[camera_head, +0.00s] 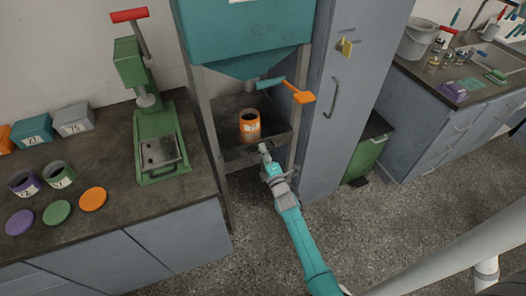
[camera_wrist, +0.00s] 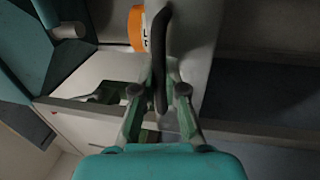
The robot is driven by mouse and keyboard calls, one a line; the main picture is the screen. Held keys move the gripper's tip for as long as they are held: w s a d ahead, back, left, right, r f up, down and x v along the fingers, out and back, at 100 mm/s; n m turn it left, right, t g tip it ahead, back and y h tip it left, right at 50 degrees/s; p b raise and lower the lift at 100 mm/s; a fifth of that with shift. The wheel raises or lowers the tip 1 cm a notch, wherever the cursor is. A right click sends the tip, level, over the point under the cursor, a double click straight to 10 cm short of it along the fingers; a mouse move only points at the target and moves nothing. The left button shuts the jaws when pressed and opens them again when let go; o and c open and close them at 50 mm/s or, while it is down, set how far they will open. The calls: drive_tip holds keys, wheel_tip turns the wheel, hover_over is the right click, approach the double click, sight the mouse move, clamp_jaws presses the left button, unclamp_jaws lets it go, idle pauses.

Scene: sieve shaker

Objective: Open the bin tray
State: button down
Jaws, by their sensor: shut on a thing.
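The bin tray (camera_head: 240,152) is a dark, shallow tray under the teal hopper bin (camera_head: 245,30). An orange can (camera_head: 250,118) with a white label stands upright in it. The can also shows at the top of the wrist view (camera_wrist: 137,28). My gripper (camera_head: 265,150) is at the tray's front side. In the wrist view its two fingers (camera_wrist: 160,91) are closed on the dark bar handle (camera_wrist: 161,40), which runs up and down between them. In the head view the handle is mostly hidden by the gripper.
A lever with an orange end (camera_head: 303,97) sticks out above the tray. A tall grey cabinet (camera_head: 345,90) stands close on the right, with a green bin (camera_head: 368,150) beyond it. The left counter (camera_head: 110,190) holds a green press (camera_head: 155,120). Floor in front is clear.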

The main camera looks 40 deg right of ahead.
drive_tip(key=r+v, duration=0.3)
drive_tip(key=v, duration=1.4)
drive_tip(key=shift+s, duration=0.6)
drive_tip(key=shift+a, duration=0.15)
drive_tip(key=c, duration=1.2)
unclamp_jaws()
drive_tip(key=shift+r, duration=0.1)
drive_tip(key=v, duration=1.2)
